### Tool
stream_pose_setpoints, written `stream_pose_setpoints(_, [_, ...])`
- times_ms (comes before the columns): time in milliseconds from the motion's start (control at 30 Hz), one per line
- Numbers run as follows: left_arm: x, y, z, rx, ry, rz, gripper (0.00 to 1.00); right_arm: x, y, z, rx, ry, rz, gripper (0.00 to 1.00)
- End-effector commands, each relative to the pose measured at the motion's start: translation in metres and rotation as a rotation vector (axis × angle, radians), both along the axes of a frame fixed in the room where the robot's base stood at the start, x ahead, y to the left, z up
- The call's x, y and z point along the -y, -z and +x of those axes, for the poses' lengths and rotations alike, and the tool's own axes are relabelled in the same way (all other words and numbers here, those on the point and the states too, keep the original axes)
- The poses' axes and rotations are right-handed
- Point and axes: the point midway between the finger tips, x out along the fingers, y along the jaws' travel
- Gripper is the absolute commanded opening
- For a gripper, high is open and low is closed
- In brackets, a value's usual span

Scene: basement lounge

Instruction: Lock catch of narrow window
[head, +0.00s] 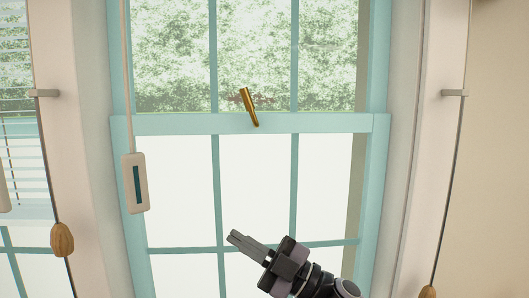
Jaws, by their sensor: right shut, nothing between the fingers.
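The narrow window (170,124) has a teal frame and fills the middle of the head view. My right gripper (232,236) is below the catch, in front of the lower panes, and apart from the catch. Its fingers are together and empty, pointing up and to the left. My left gripper is not in view.
A pale box with a dark slot (135,183) hangs on a cord at the window's left side. Wooden cord pulls (64,239) hang at far left and lower right (428,292). Grey brackets (455,93) stick out from the side trim. The space between gripper and catch looks clear.

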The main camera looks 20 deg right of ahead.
Motion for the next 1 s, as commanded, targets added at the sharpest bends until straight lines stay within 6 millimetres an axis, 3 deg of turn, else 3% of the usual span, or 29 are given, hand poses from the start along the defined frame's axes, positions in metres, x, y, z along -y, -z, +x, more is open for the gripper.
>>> stream_pose_setpoints(33, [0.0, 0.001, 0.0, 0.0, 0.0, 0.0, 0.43, -0.002, -0.015, 0.001, 0.046, -0.022, -0.038, 0.0])
stream_pose_setpoints(200, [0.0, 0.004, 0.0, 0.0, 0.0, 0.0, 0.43, -0.008, -0.055, -0.002, 0.164, -0.096, -0.169, 0.0])
stream_pose_setpoints(567, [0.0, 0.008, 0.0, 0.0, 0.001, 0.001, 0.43, -0.001, -0.125, -0.008, 0.328, -0.163, -0.497, 0.0])
stream_pose_setpoints(767, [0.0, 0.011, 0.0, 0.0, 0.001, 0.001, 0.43, 0.017, -0.162, -0.01, 0.364, -0.135, -0.688, 0.0])
stream_pose_setpoints(1000, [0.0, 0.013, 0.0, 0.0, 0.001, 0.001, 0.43, 0.053, -0.207, -0.014, 0.355, -0.036, -0.9, 0.0])
